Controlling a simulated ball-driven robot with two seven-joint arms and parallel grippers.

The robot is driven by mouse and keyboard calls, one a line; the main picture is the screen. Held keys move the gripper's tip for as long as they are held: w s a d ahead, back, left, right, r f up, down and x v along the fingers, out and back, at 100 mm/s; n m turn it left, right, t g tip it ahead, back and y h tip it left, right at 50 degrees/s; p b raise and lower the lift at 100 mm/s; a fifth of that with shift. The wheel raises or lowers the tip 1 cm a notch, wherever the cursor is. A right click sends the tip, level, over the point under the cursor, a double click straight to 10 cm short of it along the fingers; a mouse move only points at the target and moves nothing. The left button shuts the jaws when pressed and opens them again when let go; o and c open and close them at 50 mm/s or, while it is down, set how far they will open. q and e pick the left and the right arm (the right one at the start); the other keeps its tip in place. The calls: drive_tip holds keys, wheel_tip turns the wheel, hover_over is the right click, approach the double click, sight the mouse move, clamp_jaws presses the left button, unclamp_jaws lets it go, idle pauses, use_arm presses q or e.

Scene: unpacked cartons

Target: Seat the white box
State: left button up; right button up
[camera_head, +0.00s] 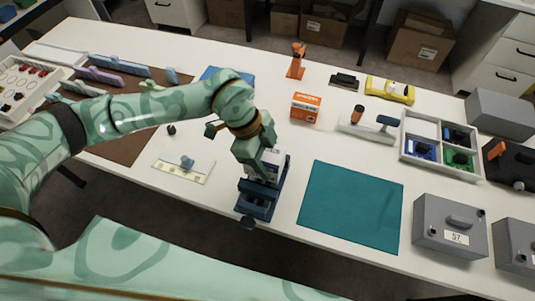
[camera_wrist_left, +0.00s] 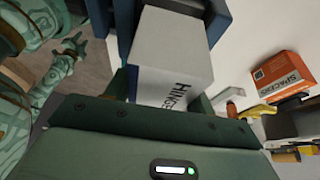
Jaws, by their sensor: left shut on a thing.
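The white box (camera_wrist_left: 172,60) has a dark blue printed band with lettering that starts "HING". My left gripper (camera_head: 262,168) is shut on it; in the left wrist view the box stands between the fingers. The box shows only partly in the head view, behind the fingers. It is at a dark blue holder (camera_head: 257,207), whose blue walls show on both sides of the box in the left wrist view (camera_wrist_left: 218,18). I cannot tell whether the box touches the holder's floor. My right gripper (camera_wrist_left: 74,44) seems to show small at the left of the wrist view.
A teal mat (camera_head: 352,207) lies right of the holder. An orange box (camera_head: 305,107) stands behind it, and a white plate with a blue knob (camera_head: 184,167) lies left. Grey boxes (camera_head: 450,228) stand at the right. The mat is bare.

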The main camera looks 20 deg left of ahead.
use_arm(q)
drive_tip(key=shift+f+b, duration=0.45)
drive_tip(key=shift+f, duration=0.95)
drive_tip(key=o, duration=1.1)
